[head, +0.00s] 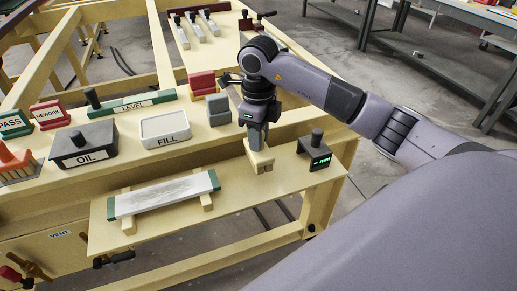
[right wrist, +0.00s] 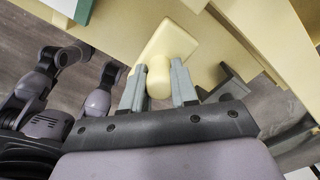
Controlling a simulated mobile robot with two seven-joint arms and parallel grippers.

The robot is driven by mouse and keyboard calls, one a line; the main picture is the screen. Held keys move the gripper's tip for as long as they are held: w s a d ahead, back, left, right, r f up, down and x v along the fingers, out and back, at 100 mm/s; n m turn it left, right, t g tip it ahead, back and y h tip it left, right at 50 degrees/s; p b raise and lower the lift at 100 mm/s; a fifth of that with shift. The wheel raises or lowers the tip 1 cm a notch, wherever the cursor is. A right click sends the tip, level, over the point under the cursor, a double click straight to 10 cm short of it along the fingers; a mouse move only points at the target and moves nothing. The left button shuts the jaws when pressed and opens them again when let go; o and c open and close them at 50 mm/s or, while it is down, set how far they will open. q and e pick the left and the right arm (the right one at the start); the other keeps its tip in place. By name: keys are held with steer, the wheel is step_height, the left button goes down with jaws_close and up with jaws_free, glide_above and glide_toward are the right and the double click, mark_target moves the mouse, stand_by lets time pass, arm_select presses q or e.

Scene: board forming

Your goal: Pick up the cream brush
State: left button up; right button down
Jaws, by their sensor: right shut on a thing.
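The cream brush (head: 262,160) is under my right gripper in the head view, at the right part of the pale front shelf. My right gripper (head: 256,140) points down and is shut on its handle. In the right wrist view the brush's rounded handle (right wrist: 159,80) sits between the two grey fingers of the gripper (right wrist: 159,90), with its block beyond. I cannot tell whether the brush touches the shelf or hangs just above it. My left gripper is not in view.
A dark block with a knob and green display (head: 315,150) stands close right of the brush. A whitish board with green ends (head: 164,194) lies on two supports to the left.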

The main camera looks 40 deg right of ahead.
step_height(320, 180, up, 15)
steer(key=p, duration=0.2)
steer(key=c, duration=1.5)
jaws_free()
steer(key=c, duration=0.3)
steer(key=shift+f, duration=0.1)
steer(key=shift+a, duration=0.1)
